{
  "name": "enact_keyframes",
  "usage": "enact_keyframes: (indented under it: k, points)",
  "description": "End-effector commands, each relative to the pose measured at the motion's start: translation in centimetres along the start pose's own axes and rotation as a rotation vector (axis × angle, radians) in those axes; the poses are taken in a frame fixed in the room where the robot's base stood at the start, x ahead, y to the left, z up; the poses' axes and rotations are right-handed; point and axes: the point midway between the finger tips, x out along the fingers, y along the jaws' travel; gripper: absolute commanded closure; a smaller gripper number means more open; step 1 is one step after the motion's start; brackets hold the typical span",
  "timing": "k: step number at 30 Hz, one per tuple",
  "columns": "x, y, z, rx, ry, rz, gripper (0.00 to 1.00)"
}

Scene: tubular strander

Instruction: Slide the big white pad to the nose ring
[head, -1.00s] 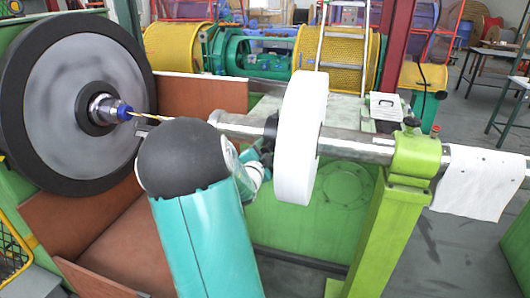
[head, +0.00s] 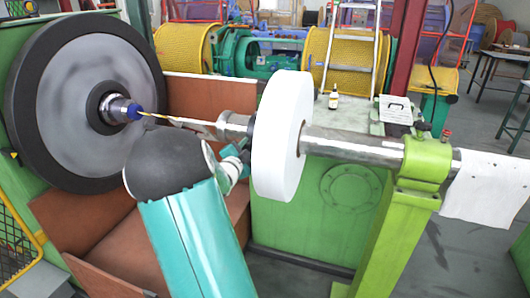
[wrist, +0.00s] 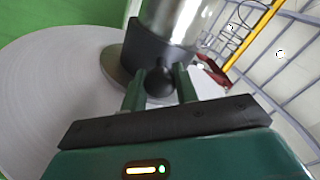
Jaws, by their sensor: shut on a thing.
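The big white pad (head: 281,135) is a thick upright disc around the steel shaft (head: 345,145). In the wrist view the pad (wrist: 45,90) is at left, behind the black collar (wrist: 155,50). My gripper (wrist: 160,88) is shut on a round black knob (wrist: 160,80) at the collar. In the head view the hand (head: 238,162) is partly hidden behind my arm. A blue ring (head: 134,111) is on the nose of the wheel's spindle at left; I cannot tell if it is the nose ring.
A large black-rimmed wheel (head: 75,105) stands at left. A lime-green post (head: 405,210) carries the shaft at right, with a white sheet (head: 487,187) hanging beyond. Brown panels (head: 207,105) stand behind my arm. A small bottle (head: 333,100) stands on the ledge behind.

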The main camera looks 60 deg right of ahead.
Motion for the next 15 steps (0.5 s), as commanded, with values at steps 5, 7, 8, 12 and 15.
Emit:
enact_keyframes:
  k: [5, 7, 8, 12, 15]
  points:
    - [-0.2, -3.0, 4.3, 0.0, -0.014, -0.008, 1.0]
    - [-0.2, -3.8, 5.4, 0.001, -0.013, -0.007, 1.0]
    - [-0.2, -4.0, 5.8, 0.0, -0.012, -0.006, 1.0]
    - [-0.2, -5.0, 7.0, -0.001, -0.011, -0.005, 1.0]
    - [-0.2, -5.3, 7.5, 0.0, -0.01, -0.004, 1.0]
